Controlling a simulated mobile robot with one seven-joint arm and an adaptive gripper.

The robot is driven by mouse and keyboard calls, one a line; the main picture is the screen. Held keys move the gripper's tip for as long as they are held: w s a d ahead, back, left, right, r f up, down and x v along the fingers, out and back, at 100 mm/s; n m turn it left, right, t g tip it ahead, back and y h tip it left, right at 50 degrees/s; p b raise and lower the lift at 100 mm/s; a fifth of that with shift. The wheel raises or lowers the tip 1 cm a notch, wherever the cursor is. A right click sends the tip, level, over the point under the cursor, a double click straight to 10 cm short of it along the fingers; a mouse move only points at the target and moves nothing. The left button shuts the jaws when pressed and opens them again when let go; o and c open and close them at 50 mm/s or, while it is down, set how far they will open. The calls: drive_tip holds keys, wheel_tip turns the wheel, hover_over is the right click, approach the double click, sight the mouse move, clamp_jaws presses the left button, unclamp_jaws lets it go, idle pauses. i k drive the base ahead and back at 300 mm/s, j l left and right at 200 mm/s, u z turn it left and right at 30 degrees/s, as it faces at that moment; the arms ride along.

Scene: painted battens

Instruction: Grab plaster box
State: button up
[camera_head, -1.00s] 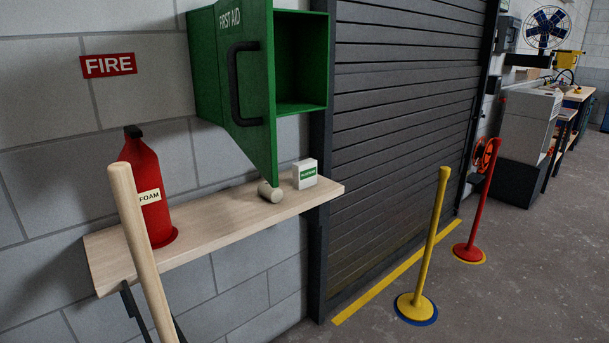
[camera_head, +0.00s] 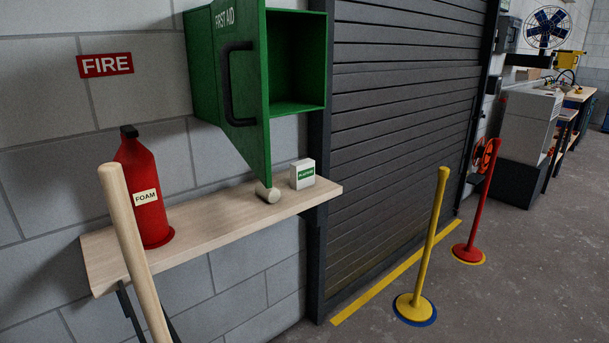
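The plaster box (camera_head: 302,174) is a small white box with a green label. It stands upright near the right end of a pale wooden wall shelf (camera_head: 215,220), below the open green first aid cabinet (camera_head: 298,60). The cabinet's door (camera_head: 240,80) hangs open to the left, with a dark handle; its lower corner comes down just left of the box in the picture. The part of the cabinet's inside that shows looks empty. My gripper is not in view.
A pale roll (camera_head: 268,192) lies beside the box, partly hidden by the door. A red foam extinguisher (camera_head: 143,190) stands on the shelf's left. A wooden pole (camera_head: 134,255) rises in front. Yellow (camera_head: 428,255) and red (camera_head: 480,210) posts stand right, before a dark shutter (camera_head: 400,130).

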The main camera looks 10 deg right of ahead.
sight(303, 171)
drive_tip(key=l+u, duration=0.15)
drive_tip(key=l, duration=0.95)
drive_tip(key=i+l+u, duration=0.1)
drive_tip(key=l, duration=0.3)
drive_tip(key=i+l+u, duration=0.1)
drive_tip(key=l, duration=0.3)
drive_tip(key=i+l+u, duration=0.1)
drive_tip(key=l, duration=0.3)
drive_tip(key=i+l+u, duration=0.1)
drive_tip(key=l, duration=0.3)
drive_tip(key=i+l+u, duration=0.15)
drive_tip(key=l, duration=0.25)
drive_tip(key=i+l+u, duration=0.1)
drive_tip(key=l, duration=0.3)
drive_tip(key=i+l, duration=0.15)
drive_tip(key=l, duration=0.15)
drive_tip(key=i+l+u, duration=0.15)
drive_tip(key=l, duration=0.15)
drive_tip(key=i+l, duration=0.1)
drive_tip(key=l, duration=0.25)
drive_tip(key=i+l+u, duration=0.1)
drive_tip(key=l, duration=0.2)
